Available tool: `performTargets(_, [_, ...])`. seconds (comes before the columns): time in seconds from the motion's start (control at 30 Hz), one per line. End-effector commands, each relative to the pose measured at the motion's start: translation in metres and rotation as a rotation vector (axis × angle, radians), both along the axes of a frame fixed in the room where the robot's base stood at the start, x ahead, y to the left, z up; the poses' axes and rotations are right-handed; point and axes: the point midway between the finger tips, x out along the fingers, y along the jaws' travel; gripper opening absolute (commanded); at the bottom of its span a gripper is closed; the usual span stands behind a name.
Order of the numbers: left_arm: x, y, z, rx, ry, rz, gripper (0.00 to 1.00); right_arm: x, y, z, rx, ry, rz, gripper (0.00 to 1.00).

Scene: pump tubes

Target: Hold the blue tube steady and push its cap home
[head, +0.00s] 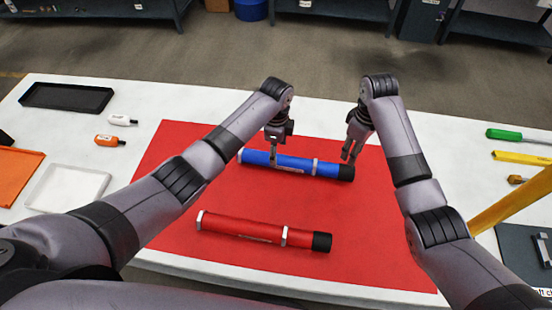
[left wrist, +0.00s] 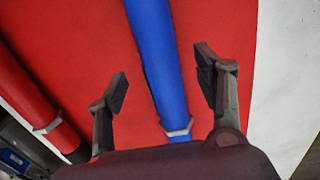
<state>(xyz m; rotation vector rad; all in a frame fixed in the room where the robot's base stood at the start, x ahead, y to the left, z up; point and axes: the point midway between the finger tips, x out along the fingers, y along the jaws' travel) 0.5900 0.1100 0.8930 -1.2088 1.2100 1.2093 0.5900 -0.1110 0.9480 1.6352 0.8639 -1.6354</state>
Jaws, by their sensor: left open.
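The blue tube (head: 300,163) lies on the red mat, with a white ring near each end and a black cap (head: 346,172) at its right end. My left gripper (head: 274,160) is above the tube's left half. In the left wrist view, its open fingers (left wrist: 163,78) are on either side of the blue tube (left wrist: 158,50), with a gap on both sides. My right gripper (head: 350,156) points down just above and behind the black cap. I cannot tell from this view whether it touches the cap or how its fingers stand.
A red tube (head: 245,230) with a black end lies nearer on the red mat (head: 190,260). A green-handled tool (head: 505,134) and yellow items lie at right.

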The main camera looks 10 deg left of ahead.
Motion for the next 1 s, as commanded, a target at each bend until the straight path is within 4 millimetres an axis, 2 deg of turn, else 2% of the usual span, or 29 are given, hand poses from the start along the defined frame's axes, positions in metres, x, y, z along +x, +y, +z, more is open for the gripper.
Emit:
performTargets(0.13, [-0.001,0.000,-0.028,0.001,0.003,0.001,0.62,0.000,0.000,0.000,0.000,0.000,0.000,0.33])
performTargets(0.37, [0.000,0.000,-0.052,0.001,0.001,0.001,0.62,0.000,0.000,0.000,0.000,0.000,0.000,0.33])
performTargets(0.77, [0.000,0.000,-0.058,0.001,-0.001,0.000,0.62,0.000,0.000,0.000,0.000,0.000,0.000,0.33])
performTargets(1.0, [0.000,0.000,-0.058,0.000,-0.001,0.000,0.46,0.000,0.000,0.000,0.000,0.000,0.000,0.33])
